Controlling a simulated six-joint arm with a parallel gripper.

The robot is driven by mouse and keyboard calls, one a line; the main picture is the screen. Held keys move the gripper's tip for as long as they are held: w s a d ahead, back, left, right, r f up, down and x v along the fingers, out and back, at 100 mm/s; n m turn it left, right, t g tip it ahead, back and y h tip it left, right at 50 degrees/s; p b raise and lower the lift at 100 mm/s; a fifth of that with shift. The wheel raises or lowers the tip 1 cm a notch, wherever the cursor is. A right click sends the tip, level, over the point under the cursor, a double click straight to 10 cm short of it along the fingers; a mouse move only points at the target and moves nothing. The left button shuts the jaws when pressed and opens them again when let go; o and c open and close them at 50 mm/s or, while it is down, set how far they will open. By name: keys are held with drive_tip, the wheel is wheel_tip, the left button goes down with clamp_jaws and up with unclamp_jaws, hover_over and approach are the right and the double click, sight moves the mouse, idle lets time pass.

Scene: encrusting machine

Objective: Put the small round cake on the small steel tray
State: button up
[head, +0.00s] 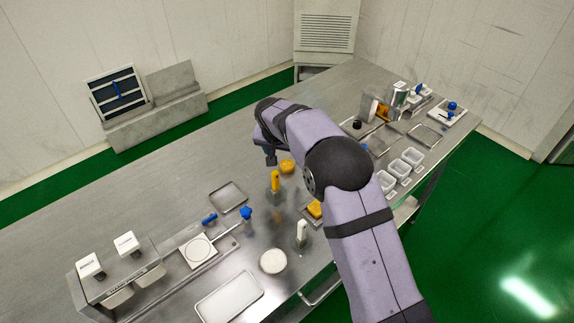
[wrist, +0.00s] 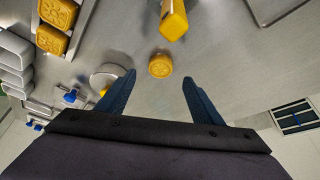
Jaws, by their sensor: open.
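The small round cake (head: 287,166) is golden and sits on the steel table near its middle. In the wrist view the cake (wrist: 160,65) lies just beyond and between my fingertips, with nothing gripping it. My gripper (head: 271,160) is open and empty, just left of the cake in the head view; both fingers show in the wrist view (wrist: 158,79). An empty small steel tray (head: 228,196) lies to the left of the cake; a tray edge (wrist: 275,8) shows at the top right of the wrist view.
Square golden cakes (head: 315,209) lie near my arm. A blue-topped item (head: 246,214), a white-handled tool (head: 302,231) and a round pale disc (head: 273,261) stand nearer the front. The table's back left is clear.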

sight(287, 164)
drive_tip(key=shift+w+f, duration=0.25)
drive_tip(key=shift+f, duration=0.15)
drive_tip(key=shift+d+f, duration=0.1)
drive_tip(key=shift+p+x, duration=1.4)
drive_tip(key=shift+x, duration=1.05)
drive_tip(key=c, duration=1.2)
drive_tip(key=shift+c, duration=0.2)
